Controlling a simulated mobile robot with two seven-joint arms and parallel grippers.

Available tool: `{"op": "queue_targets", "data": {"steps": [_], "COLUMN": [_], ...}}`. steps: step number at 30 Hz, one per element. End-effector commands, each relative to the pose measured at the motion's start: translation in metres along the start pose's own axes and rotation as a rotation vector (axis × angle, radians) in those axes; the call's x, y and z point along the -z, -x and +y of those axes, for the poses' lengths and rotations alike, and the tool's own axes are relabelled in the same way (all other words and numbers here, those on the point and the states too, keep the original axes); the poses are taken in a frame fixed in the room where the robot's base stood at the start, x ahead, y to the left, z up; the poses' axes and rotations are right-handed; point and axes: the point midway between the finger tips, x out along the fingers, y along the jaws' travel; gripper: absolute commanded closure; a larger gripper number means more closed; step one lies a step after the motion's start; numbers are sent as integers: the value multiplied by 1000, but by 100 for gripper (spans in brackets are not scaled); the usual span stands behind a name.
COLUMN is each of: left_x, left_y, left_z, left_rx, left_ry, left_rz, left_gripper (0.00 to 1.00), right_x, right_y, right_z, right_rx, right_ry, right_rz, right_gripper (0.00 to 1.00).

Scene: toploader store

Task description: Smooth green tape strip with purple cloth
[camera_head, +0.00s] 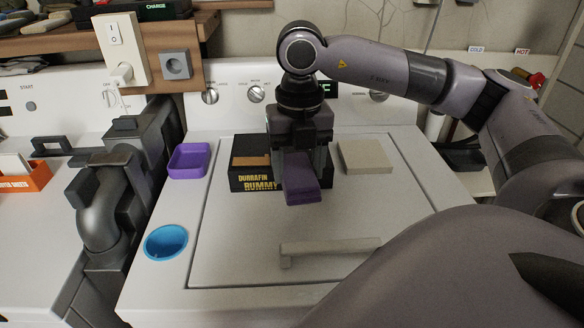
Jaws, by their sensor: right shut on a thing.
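My right gripper (301,172) points down over the middle back of the white washer lid and is shut on a purple cloth (302,191), folded into a block. The cloth is in front of a black box (254,179) with yellow lettering, partly hidden by the gripper and cloth. I cannot tell whether the cloth touches the box. I cannot make out a green tape strip; the gripper and cloth may hide it.
A purple tray (189,173) and a blue round cup (166,242) are at the lid's left. A beige block (364,157) lies right of the gripper. A pale bar handle (330,249) crosses the front. An orange holder (27,178) stands far left. The lid between is clear.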

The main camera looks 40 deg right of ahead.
Motion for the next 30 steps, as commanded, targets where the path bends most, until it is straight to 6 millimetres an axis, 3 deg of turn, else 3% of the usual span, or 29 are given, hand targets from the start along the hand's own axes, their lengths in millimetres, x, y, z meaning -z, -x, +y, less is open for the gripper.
{"op": "queue_targets", "data": {"steps": [6,21,30], "left_x": [-1,-5,-4], "left_y": [-1,-4,-3], "left_z": [0,0,0], "left_rx": [0,0,0], "left_ry": [0,0,0], "left_rz": [0,0,0], "left_gripper": [57,57,57], "right_x": [0,0,-32], "right_y": [2,0,0], "right_z": [-3,-3,-7], "right_rx": [-2,11,10], "right_ry": [-104,-134,-138], "right_rz": [0,-34,-30], "right_gripper": [80,80,80]}}
